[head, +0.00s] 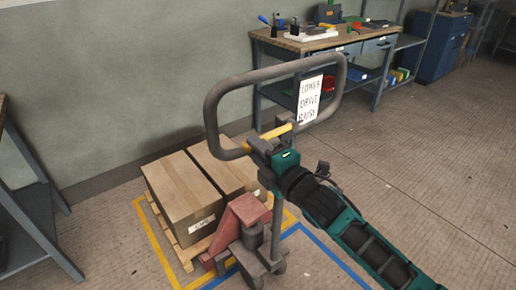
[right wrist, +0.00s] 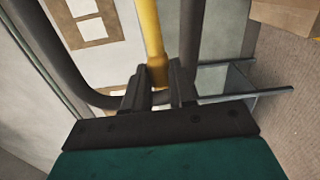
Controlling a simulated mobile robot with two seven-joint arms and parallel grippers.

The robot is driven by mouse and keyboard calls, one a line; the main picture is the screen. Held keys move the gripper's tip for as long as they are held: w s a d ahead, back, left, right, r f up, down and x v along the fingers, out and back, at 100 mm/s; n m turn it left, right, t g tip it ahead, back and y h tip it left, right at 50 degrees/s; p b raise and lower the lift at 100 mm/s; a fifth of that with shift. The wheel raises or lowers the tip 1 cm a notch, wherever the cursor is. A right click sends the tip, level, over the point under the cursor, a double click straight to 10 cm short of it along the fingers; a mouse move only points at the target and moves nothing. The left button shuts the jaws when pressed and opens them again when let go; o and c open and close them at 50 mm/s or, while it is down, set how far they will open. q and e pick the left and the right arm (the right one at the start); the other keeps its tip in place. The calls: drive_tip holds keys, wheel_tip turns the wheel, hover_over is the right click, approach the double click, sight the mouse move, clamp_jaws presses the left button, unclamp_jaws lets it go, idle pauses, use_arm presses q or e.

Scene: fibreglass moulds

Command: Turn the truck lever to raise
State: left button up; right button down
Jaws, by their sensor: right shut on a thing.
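The pallet truck's grey loop handle (head: 210,110) stands upright in the middle of the head view, with its red body (head: 245,211) below. A yellow lever (head: 277,131) sits at the lower part of the loop. A white sign (head: 310,99) on the handle reads lower, drive, raise from top to bottom. My right gripper (head: 266,147) is at the lever; the right wrist view shows its two fingers shut on the end of the yellow lever (right wrist: 152,45). The lever slants up to the right in the head view. My left gripper is not in view.
A cardboard box (head: 177,192) rests on a wooden pallet (head: 185,252) inside yellow floor lines. A workbench (head: 300,45) with tools stands behind the handle, and a blue cabinet (head: 440,45) at the back right. The floor to the right is clear.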

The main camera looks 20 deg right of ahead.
drive_tip(key=shift+w+d+f+n+b, duration=0.1)
drive_tip(key=shift+d+f+n+b, duration=0.2)
drive_tip(key=shift+f+n, duration=0.65)
drive_tip(key=shift+w+d+f+n+b, duration=0.15)
drive_tip(key=shift+f+n+b, duration=0.3)
drive_tip(key=shift+f+n, duration=0.45)
drive_tip(key=shift+d+f+n+b, duration=0.3)
drive_tip(key=shift+f+n+b, duration=0.05)
drive_tip(key=shift+f+n, duration=0.55)
drive_tip(key=shift+f, duration=0.1)
drive_tip(key=c, duration=0.9)
unclamp_jaws()
drive_tip(key=shift+s, duration=0.1)
drive_tip(key=shift+b+v, duration=0.4)
drive_tip(key=shift+v, duration=5.95)
drive_tip(key=shift+d, duration=0.1)
